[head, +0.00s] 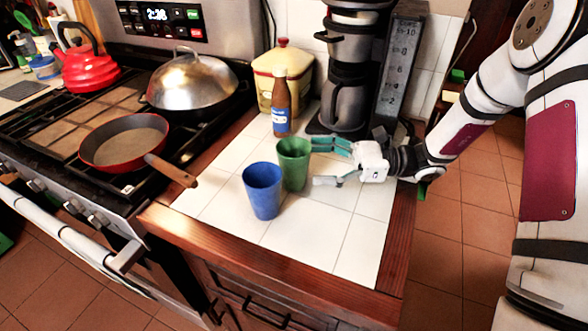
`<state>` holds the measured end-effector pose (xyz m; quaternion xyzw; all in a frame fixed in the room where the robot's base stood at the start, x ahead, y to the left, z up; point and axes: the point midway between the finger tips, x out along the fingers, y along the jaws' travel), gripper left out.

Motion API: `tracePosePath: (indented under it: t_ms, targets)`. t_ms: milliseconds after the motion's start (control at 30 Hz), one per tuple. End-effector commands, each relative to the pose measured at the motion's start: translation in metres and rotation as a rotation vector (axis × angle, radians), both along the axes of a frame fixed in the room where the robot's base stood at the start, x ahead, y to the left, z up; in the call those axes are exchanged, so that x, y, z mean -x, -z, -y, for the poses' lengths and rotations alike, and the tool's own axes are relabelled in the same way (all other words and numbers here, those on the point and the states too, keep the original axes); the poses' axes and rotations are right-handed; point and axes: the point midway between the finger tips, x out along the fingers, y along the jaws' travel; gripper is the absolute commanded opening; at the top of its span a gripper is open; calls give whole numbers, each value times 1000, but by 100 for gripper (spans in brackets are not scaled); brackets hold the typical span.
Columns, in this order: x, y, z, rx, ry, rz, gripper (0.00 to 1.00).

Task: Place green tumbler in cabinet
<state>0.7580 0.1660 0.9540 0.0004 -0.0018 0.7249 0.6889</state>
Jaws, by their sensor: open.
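The green tumbler (293,165) stands upright on the white tiled counter (222,205), just behind and to the right of a blue tumbler (262,192). My gripper (325,163) comes in from the right at low height. Its two fingers are spread apart. The far finger reaches close to the tumbler's right side near the rim; I cannot tell whether it touches. The near finger lies to the right and in front of the tumbler. Nothing is held between the fingers. A wooden cabinet front with dark handles shows below the counter (262,312); no open cabinet is visible.
A brown bottle (281,108), a yellow canister (290,72) and a coffee maker (347,95) stand behind the tumblers. The stove at left holds a red pan (122,143), its handle (172,171) jutting towards the counter. The counter's front right is clear.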

Motion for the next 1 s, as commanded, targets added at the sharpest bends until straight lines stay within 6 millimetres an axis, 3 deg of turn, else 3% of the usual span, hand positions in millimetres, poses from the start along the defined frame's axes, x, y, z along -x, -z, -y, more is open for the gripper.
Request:
tracePosePath:
  t_ms: [400,700,733,967,1000]
  targets:
    - [-4,-4,-51,2,-1,-2,85]
    - [-4,-3,-56,3,1,-2,85]
    - [-4,-3,-56,3,1,-2,83]
    - [-4,-3,-56,3,1,-2,32]
    - [-4,-3,-56,3,1,-2,32]
